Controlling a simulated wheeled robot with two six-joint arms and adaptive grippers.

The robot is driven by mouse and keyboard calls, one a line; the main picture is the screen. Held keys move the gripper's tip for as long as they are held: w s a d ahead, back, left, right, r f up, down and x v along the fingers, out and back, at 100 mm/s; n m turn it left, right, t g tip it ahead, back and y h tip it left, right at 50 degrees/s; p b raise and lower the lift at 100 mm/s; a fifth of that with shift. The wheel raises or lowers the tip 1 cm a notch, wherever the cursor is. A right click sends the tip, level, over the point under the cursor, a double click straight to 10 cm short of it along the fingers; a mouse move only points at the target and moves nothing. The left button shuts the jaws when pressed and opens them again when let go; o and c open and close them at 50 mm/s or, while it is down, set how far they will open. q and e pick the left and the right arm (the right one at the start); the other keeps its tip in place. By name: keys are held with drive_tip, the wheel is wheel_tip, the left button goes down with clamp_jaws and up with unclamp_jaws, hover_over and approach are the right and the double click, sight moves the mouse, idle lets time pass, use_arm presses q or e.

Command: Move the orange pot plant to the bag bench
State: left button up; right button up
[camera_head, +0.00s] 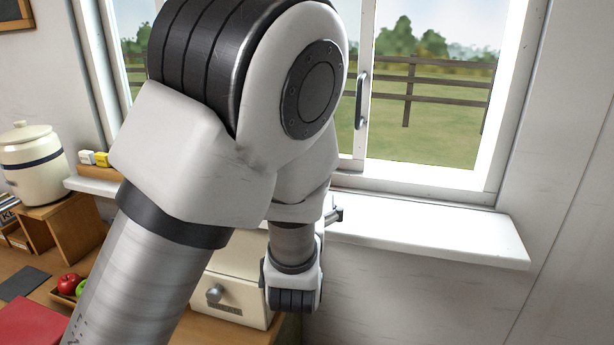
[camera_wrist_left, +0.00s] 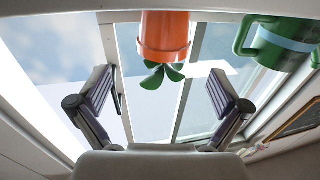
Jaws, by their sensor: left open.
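The orange pot plant (camera_wrist_left: 163,38) shows in the left wrist view as an orange pot with green leaves, upside down in that picture. My left gripper (camera_wrist_left: 164,88) is open, with one dark finger pad to each side of the plant's leaves. The pot appears beyond the fingertips, and I see no finger touching it. In the head view my left arm covers the middle of the windowsill, and the pot is hidden. I cannot make out the bag bench in either view. My right gripper is out of view.
Below are a white drawer box (camera_head: 232,292), apples (camera_head: 68,284) and a cream crock (camera_head: 32,160).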

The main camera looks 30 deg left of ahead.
use_arm(q)
drive_tip(key=p+x, duration=0.1)
drive_tip(key=x, duration=0.1)
drive_tip(key=p+x, duration=0.1)
drive_tip(key=x, duration=0.1)
drive_tip(key=f+p+x, duration=0.1)
drive_tip(key=x, duration=0.2)
drive_tip(key=shift+s+a+p, duration=0.1)
drive_tip(key=shift+a+p, duration=0.2)
drive_tip(key=shift+a, duration=0.05)
drive_tip(key=shift+w+f, duration=0.15)
drive_tip(key=shift+w, duration=0.2)
drive_tip(key=shift+s, duration=0.1)
drive_tip(key=shift+s, duration=0.1)
drive_tip(key=c, duration=1.5)
drive_tip(key=shift+c, duration=0.2)
drive_tip(key=shift+r, duration=0.2)
